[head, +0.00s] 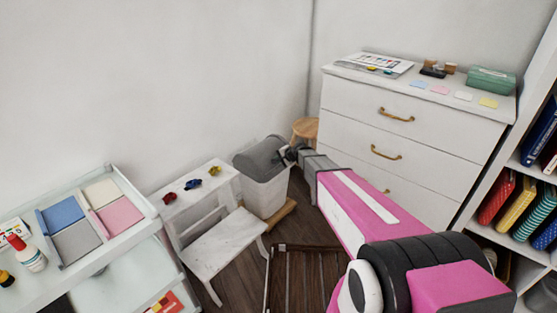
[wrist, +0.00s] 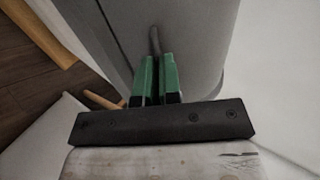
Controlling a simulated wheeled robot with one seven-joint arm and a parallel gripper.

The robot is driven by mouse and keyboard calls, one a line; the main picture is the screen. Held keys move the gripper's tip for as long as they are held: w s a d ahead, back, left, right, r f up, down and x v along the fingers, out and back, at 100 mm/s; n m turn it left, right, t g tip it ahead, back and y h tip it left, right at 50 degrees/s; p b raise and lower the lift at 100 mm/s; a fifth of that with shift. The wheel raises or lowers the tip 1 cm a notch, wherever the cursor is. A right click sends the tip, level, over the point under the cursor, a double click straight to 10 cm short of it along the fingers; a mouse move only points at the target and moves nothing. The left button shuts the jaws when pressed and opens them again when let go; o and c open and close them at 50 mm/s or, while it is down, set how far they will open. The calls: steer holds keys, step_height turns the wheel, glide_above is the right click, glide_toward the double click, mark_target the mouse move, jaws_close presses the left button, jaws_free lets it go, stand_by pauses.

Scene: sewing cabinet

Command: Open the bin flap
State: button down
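The bin (head: 265,193) is a light container with a grey lid and flap (head: 259,156), standing on the floor in the middle of the head view. The flap looks closed, but my gripper hides part of it. My gripper (head: 291,153) is at the right side of the lid. In the wrist view, its two green fingers (wrist: 156,72) are close together, with a thin grey tab (wrist: 155,40) between them. The tab stands out from a smooth grey surface (wrist: 195,35), which looks like the flap. The contact at the fingertips is partly hidden.
A white dresser (head: 410,130) is to the right, with a round wooden stool (head: 305,127) behind. A dark slatted wooden piece (head: 300,280) lies in front.

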steer(key=shift+r, duration=0.1)
steer(key=shift+r+g+h, duration=1)
steer(key=shift+r+h, duration=0.3)
steer(key=shift+r, duration=0.3)
steer(key=r+g+h, duration=0.2)
steer(key=w+a+r+h, duration=0.1)
steer(key=r, duration=0.1)
steer(key=shift+g, duration=0.4)
steer(key=shift+w+a+r+g+h, duration=0.25)
steer(key=shift+a+r+h, duration=0.1)
steer(key=shift+r+h, duration=0.15)
steer(key=shift+w+a+r+g+h, duration=0.2)
steer(key=shift+a+r+g+h, duration=0.15)
steer(key=shift+r, duration=0.25)
steer(key=shift+w+a+r+g+h, duration=0.2)
steer(key=shift+a+r+h, duration=0.1)
steer(key=shift+r+h, duration=0.2)
steer(key=shift+r, duration=0.1)
steer(key=c, duration=1.3)
jaws_free()
